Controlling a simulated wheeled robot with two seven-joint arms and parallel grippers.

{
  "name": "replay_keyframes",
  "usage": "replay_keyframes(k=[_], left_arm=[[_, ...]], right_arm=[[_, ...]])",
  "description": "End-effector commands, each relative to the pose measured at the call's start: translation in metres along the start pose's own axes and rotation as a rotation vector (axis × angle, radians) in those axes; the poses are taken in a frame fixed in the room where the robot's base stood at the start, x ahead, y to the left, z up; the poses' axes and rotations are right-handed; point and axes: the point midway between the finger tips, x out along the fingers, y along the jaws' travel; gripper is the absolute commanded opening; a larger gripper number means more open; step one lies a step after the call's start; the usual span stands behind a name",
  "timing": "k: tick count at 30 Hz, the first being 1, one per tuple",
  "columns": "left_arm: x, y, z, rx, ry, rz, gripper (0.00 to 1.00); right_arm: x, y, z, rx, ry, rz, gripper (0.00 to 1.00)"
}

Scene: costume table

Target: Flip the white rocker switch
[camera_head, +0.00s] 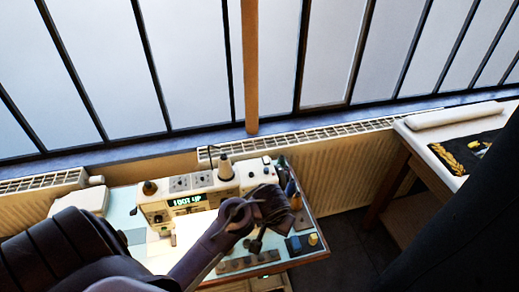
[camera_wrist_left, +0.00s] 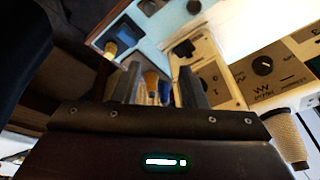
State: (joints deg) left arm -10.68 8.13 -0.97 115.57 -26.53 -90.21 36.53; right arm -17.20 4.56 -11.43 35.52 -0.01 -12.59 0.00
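The white sewing machine (camera_head: 158,211) with a lit green display stands on the light blue table in the head view. Its cream panel, with a dial (camera_wrist_left: 262,65) and a dark control (camera_wrist_left: 185,48), fills the upper right of the left wrist view. I cannot clearly make out the white rocker switch; my gripper and arm cover part of the machine's right end. My left gripper (camera_head: 272,208) is in front of that end. In the wrist view its two fingers (camera_wrist_left: 160,85) are apart with nothing held between them. My right gripper is not in view.
A thread spool (camera_wrist_left: 288,138) stands close to the right of the fingers in the wrist view. Small bottles or tools (camera_head: 290,187) stand at the table's right edge. A radiator (camera_head: 345,165) and windows are behind. Another table (camera_head: 425,140) is at the right.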

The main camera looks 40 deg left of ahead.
Motion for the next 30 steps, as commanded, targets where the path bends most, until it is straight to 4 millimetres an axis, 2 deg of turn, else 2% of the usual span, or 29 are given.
replay_keyframes(k=[1, 3, 11, 16, 21, 25, 30], left_arm=[[-0.011, -0.006, -0.013, -0.027, 0.007, -0.021, 0.38], [-0.015, -0.014, -0.025, -0.066, 0.012, -0.046, 0.38], [-0.012, -0.042, -0.078, -0.243, 0.024, -0.123, 0.38], [-0.013, -0.067, -0.126, -0.414, 0.039, -0.160, 0.38], [-0.026, -0.091, -0.175, -0.607, 0.063, -0.170, 0.38], [-0.035, -0.100, -0.195, -0.693, 0.076, -0.162, 0.38], [-0.036, -0.103, -0.201, -0.726, 0.082, -0.159, 0.38]], right_arm=[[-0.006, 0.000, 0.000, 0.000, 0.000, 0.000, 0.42], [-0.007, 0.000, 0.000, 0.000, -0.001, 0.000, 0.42], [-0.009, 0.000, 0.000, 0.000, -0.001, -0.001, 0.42], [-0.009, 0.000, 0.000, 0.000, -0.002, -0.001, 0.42], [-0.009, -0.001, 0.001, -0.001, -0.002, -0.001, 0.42], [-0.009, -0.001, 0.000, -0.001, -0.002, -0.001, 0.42], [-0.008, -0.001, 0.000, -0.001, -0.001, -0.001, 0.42]])
